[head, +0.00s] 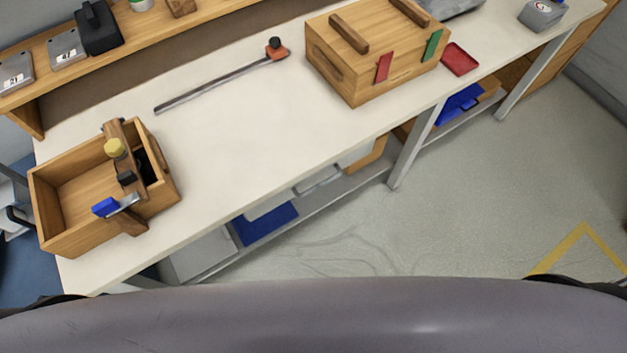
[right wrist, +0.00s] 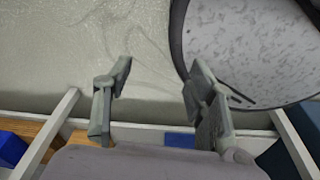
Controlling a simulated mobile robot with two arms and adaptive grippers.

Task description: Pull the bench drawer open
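The long pale workbench (head: 240,130) crosses the head view from lower left to upper right. No drawer front or drawer handle can be clearly made out; the bench's front is seen steeply from above. Wooden parts show under the top near the middle leg (head: 412,150), but I cannot tell whether any is the drawer. My right gripper (right wrist: 160,78) is open and empty in the right wrist view, with floor behind its fingers and the bench's lower parts near the bottom edge. My left gripper is in neither view.
An open wooden box (head: 75,192) with tools stands at the bench's left end. A closed wooden box (head: 345,80), a bar clamp (head: 215,83) and a red tray (head: 459,59) are also on top. Blue bins (head: 266,224) sit below. The floor (head: 460,200) in front is clear.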

